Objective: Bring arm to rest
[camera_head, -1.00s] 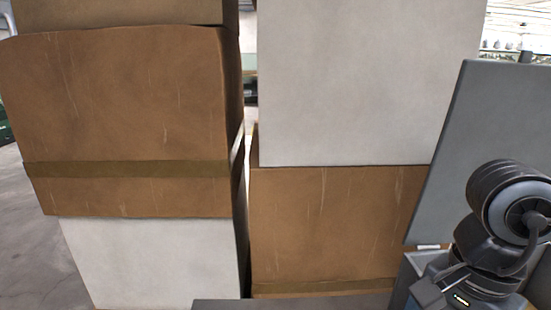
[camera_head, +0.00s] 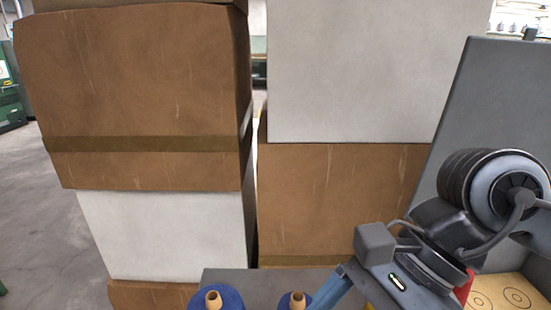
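Part of my arm shows at the lower right in the head view, with a dark ribbed joint and a grey-blue link. My gripper is not clearly in view, so its fingers cannot be seen. Two blue spools with tan cores stand at the bottom edge, a left spool (camera_head: 227,299) and a right spool (camera_head: 284,301). Both are partly cut off by the frame.
Stacked brown and white boxes (camera_head: 140,90) fill the left, and a white box on a brown box (camera_head: 335,195) stands in the middle. A grey panel (camera_head: 490,100) stands at the right. Open floor (camera_head: 55,215) shows at far left.

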